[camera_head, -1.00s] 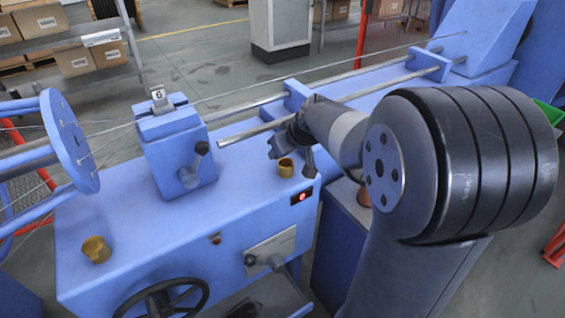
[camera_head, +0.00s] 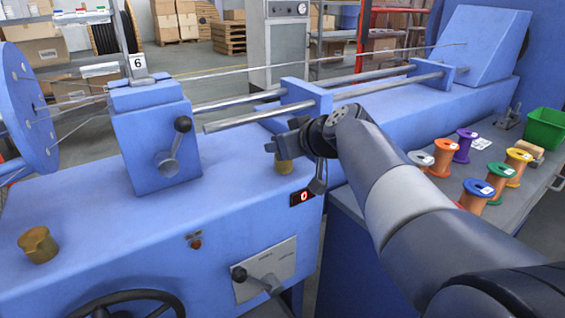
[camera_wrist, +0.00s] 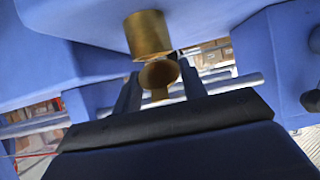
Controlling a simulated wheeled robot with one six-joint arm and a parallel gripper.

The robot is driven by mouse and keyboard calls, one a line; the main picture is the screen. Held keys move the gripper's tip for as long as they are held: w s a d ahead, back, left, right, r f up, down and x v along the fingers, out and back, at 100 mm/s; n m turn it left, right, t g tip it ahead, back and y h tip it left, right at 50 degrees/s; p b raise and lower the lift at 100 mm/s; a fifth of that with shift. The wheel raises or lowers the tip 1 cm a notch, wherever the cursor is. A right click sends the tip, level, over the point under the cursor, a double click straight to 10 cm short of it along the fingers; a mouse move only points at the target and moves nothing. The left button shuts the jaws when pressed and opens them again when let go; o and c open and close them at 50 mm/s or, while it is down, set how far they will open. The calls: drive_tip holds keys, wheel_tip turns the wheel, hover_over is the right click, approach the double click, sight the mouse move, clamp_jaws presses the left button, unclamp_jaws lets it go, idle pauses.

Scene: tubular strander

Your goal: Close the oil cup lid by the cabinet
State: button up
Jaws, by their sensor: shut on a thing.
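A brass oil cup (camera_head: 284,166) stands on the blue machine top near its right end. My gripper (camera_head: 284,145) is right above and behind it and partly hides its top. In the wrist view the cup (camera_wrist: 148,34) appears at the top, upside down. Its round brass lid (camera_wrist: 160,74) is swung away from the cup's mouth. It lies between the two fingers of my gripper (camera_wrist: 159,80), which is shut on it. A second brass oil cup (camera_head: 38,245) stands at the left front, out of reach of the fingers.
A clamp block with a lever (camera_head: 160,135) stands to the left. Steel rods (camera_head: 255,115) run behind my gripper. A red-lit display (camera_head: 303,197) is on the front face. Colored spools (camera_head: 475,190) and a green bin (camera_head: 545,130) are on the right-hand bench.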

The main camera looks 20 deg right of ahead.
drive_tip(key=shift+s+d+f+t+y+b, duration=0.15)
drive_tip(key=shift+t+b, duration=0.2)
drive_tip(key=shift+b, duration=0.5)
drive_tip(key=shift+a+f+t+y+b, duration=0.1)
drive_tip(key=shift+f+t+b, duration=0.15)
drive_tip(key=shift+b, duration=0.55)
drive_tip(key=shift+s+d+f+t+y+b, duration=0.1)
drive_tip(key=shift+t+b, duration=0.3)
drive_tip(key=shift+b, duration=0.8)
drive_tip(key=shift+r+t+b, duration=0.1)
drive_tip(key=shift+t+b, duration=0.5)
drive_tip(key=shift+b, duration=0.2)
drive_tip(key=o, duration=1)
